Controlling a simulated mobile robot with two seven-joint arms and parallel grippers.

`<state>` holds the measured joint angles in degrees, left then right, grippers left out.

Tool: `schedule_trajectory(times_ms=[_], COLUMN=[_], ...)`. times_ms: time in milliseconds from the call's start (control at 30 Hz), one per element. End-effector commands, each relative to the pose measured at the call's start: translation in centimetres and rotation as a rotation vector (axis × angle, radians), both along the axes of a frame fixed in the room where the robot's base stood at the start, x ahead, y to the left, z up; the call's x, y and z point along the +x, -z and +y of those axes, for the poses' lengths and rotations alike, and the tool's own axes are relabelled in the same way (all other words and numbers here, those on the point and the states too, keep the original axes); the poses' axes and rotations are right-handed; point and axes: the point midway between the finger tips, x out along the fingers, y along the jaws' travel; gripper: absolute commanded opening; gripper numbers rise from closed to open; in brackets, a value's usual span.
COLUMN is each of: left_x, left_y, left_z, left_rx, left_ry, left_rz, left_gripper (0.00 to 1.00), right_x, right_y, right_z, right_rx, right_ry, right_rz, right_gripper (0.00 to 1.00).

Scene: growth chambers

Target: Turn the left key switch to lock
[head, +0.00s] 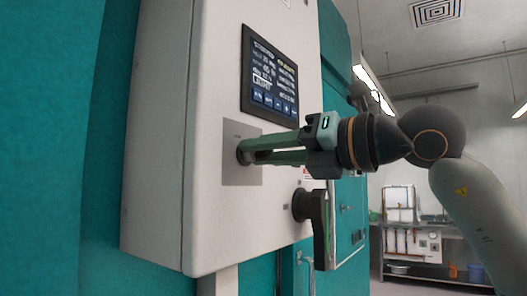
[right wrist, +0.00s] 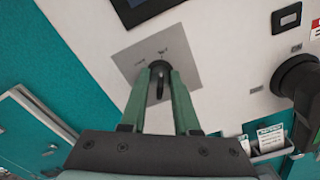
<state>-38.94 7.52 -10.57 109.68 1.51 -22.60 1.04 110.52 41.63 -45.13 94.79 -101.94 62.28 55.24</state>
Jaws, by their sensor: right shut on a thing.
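The left key switch (right wrist: 158,70) is a small black knob on a grey square plate (head: 240,172) on the white control cabinet (head: 160,150). The plate also shows in the right wrist view (right wrist: 190,55), with small labels above the knob that are too blurred to read. My right gripper (head: 245,152) reaches in from the right and is shut on the key switch, with its green fingers on either side of the knob. In the right wrist view the fingers (right wrist: 160,85) flank the dark key. My left gripper is not in view.
A lit display screen (head: 270,72) sits above the plate. A large black rotary handle (head: 318,215) sticks out below and right of it, close under my right gripper. Teal walls (head: 95,130) flank the cabinet. A bench (head: 430,240) with shelves stands far right.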

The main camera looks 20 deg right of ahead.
Motion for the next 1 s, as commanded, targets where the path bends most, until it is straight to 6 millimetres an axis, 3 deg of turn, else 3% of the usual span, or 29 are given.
schedule_trajectory(times_ms=[433,1000], left_x=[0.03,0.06], left_y=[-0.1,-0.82], left_z=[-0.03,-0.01], left_rx=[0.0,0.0], left_ry=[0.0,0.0], left_rz=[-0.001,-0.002], left_gripper=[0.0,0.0], right_x=[-0.01,-0.05], right_y=[0.0,-0.06], right_z=[0.02,0.09], right_rx=[-0.094,-0.497], right_ry=[0.0,-0.001], right_rz=[-0.072,-0.385], right_gripper=[0.0,0.0])
